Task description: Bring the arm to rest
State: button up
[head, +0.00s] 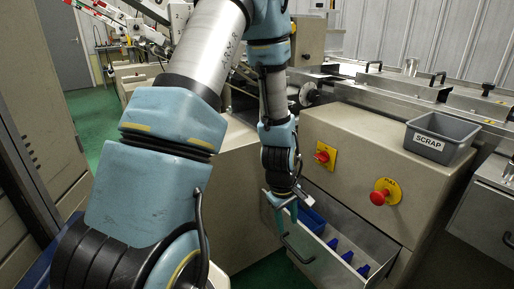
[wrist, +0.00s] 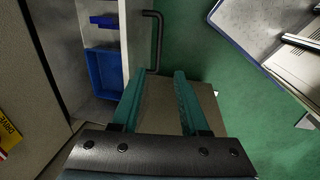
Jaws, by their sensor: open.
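My arm (head: 273,90) reaches forward and down beside the machine in the head view. My gripper (head: 286,212) hangs at the open drawer (head: 340,262), near its handle (head: 294,250). In the wrist view my gripper (wrist: 157,95) shows two teal fingers spread apart with nothing between them. The drawer handle (wrist: 155,42) lies beyond the fingertips there, apart from them.
The drawer holds a blue bin (head: 312,219) and several blue pieces (head: 346,256). A grey SCRAP bin (head: 440,137) stands on the machine cabinet (head: 345,150). Red knobs (head: 380,197) are on its front. Green floor (wrist: 205,70) shows beside the drawer.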

jog(key=s+a+r+m+p, duration=0.1)
jog(key=a+r+m+p, duration=0.2)
jog(key=a+r, duration=0.6)
jog(key=a+r+m+y+p, duration=0.1)
jog(key=a+r+m+p, duration=0.2)
jog(key=a+r, duration=0.7)
notch_tip(320, 180, up, 7)
jog(key=shift+s+a+f+m+t+y+p, duration=0.2)
jog(key=shift+s+m+t+y+p, duration=0.15)
jog(key=shift+p, duration=0.7)
